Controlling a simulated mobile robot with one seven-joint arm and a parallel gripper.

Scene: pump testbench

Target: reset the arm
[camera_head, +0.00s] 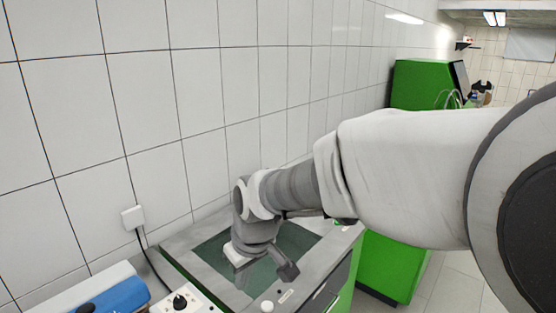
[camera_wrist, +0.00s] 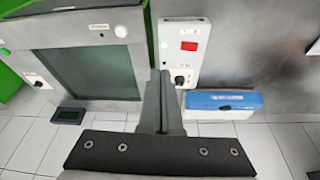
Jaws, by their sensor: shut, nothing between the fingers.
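My arm reaches from the right side of the head view, across the bench, with its wrist bent down over the bench's dark glass panel. In the wrist view my gripper (camera_wrist: 160,76) points up the picture with its two fingers together and nothing between them. The fingertips overlap the gap between the glass-topped bench (camera_wrist: 130,20) and a white control box (camera_wrist: 170,40). I cannot tell how far above them the fingers are. In the head view the fingers cannot be made out clearly behind the wrist.
A blue case (camera_head: 118,296) lies beside the control box, which has a black knob (camera_head: 179,301). A wall socket (camera_head: 132,217) with a black cable is at left. A green cabinet (camera_head: 428,84) stands further back. A small black device (camera_wrist: 68,116) shows near the tiled floor.

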